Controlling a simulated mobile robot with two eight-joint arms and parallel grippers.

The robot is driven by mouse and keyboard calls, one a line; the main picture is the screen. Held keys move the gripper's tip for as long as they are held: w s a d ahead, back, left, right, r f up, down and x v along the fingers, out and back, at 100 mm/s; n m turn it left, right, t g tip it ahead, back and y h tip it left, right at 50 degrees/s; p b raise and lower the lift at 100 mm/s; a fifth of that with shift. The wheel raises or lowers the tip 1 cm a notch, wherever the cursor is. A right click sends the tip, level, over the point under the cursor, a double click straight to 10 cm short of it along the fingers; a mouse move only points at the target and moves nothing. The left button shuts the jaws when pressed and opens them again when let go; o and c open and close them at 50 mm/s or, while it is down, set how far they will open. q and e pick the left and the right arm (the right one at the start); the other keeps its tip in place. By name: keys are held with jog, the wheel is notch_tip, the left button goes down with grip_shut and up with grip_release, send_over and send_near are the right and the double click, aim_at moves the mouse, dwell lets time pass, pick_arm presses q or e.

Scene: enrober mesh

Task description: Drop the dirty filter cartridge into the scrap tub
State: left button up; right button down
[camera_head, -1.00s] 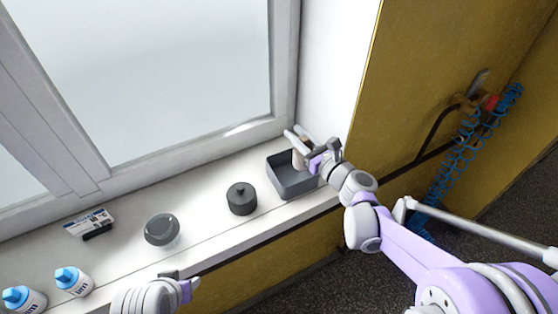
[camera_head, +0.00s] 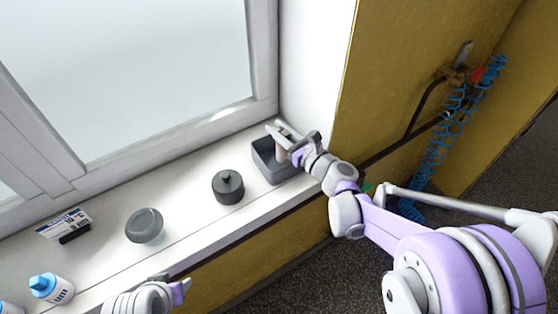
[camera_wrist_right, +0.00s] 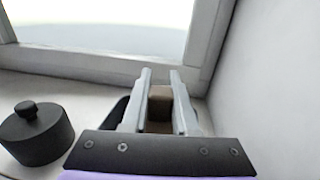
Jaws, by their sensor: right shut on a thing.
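My right gripper (camera_head: 292,140) is shut on the brownish filter cartridge (camera_head: 283,130). In the right wrist view, the cartridge (camera_wrist_right: 160,104) sits between the two pale fingers (camera_wrist_right: 160,76). The grey square scrap tub (camera_head: 266,171) stands at the right end of the white sill, and the gripper with the cartridge is over it. The gripper hides part of the tub's inside. In the wrist view only a dark bit of the tub (camera_wrist_right: 117,112) shows beside the fingers. My left gripper (camera_head: 181,289) is at the bottom edge, and its fingers do not show clearly.
A dark lidded pot (camera_head: 228,187) stands left of the tub. Further left are a grey round bowl-like item (camera_head: 144,226), a label card (camera_head: 64,225) and a blue-capped bottle (camera_head: 50,288). The window frame and the ochre wall (camera_head: 400,70) bound the sill.

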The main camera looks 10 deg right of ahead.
jog(key=c, duration=0.6)
grip_release()
jog(key=v, duration=1)
jog(key=shift+s+d, duration=0.15)
jog(key=shift+s, duration=0.15)
